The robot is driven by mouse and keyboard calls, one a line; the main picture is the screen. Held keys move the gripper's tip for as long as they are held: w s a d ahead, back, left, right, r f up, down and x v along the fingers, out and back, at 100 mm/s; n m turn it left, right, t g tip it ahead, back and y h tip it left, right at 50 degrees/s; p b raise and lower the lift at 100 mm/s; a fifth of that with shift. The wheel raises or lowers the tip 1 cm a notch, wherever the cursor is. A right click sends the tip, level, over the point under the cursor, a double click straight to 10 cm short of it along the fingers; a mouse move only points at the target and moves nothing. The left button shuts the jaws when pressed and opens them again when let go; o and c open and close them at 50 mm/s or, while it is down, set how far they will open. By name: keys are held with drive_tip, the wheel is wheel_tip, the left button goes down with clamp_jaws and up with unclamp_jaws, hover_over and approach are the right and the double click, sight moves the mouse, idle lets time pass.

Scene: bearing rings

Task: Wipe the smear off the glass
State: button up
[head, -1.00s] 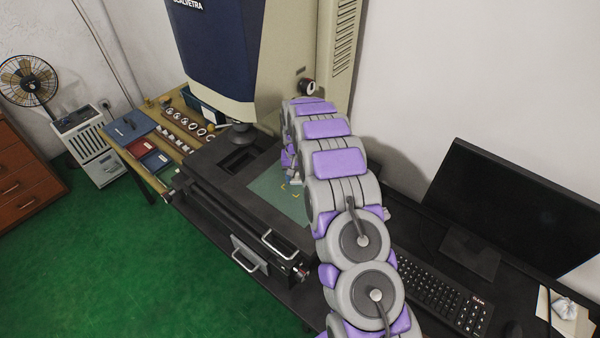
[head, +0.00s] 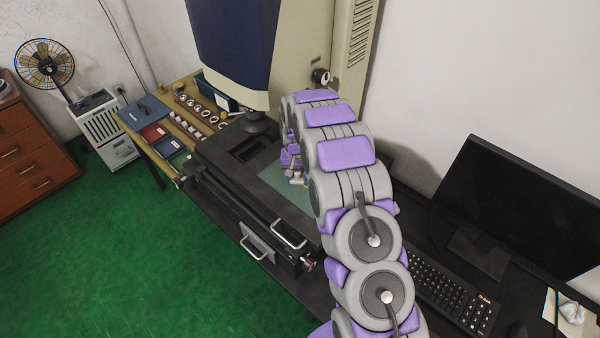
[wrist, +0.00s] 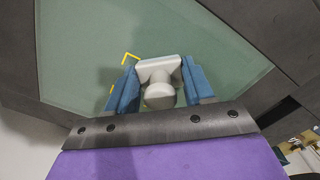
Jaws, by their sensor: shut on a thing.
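The glass (head: 268,182) is a grey-green plate set in the dark stage of the big machine. It fills much of the wrist view (wrist: 85,55), with yellow corner marks (wrist: 130,57) on it. My gripper (wrist: 160,85) has blue fingers on both sides of a pale grey block with a round knob (wrist: 160,96), and is shut on it. The block is over the glass; I cannot tell whether it touches. In the head view my gripper (head: 298,177) is low over the glass, partly hidden by my arm. I cannot make out a smear.
The machine's blue and beige head (head: 240,45) stands over the stage's far side. A bench with rings (head: 205,107) and folders (head: 145,113) is at left. A keyboard (head: 450,290) and monitor (head: 520,205) stand at right. Green floor is free at left.

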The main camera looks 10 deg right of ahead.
drive_tip(key=shift+s+a, duration=0.7)
drive_tip(key=shift+a, duration=0.25)
drive_tip(key=shift+w+a+f, duration=0.1)
drive_tip(key=shift+w+a, duration=0.35)
drive_tip(key=shift+w, duration=0.15)
drive_tip(key=shift+w+d+p, duration=0.15)
drive_tip(key=shift+w+d, duration=0.65)
drive_tip(key=shift+d, duration=0.3)
drive_tip(key=shift+w+d+p, duration=0.2)
drive_tip(key=shift+w+d, duration=0.55)
drive_tip(key=shift+d, duration=0.3)
drive_tip(key=shift+w+d+p, duration=0.15)
drive_tip(key=shift+w+d, duration=0.65)
drive_tip(key=shift+d, duration=0.3)
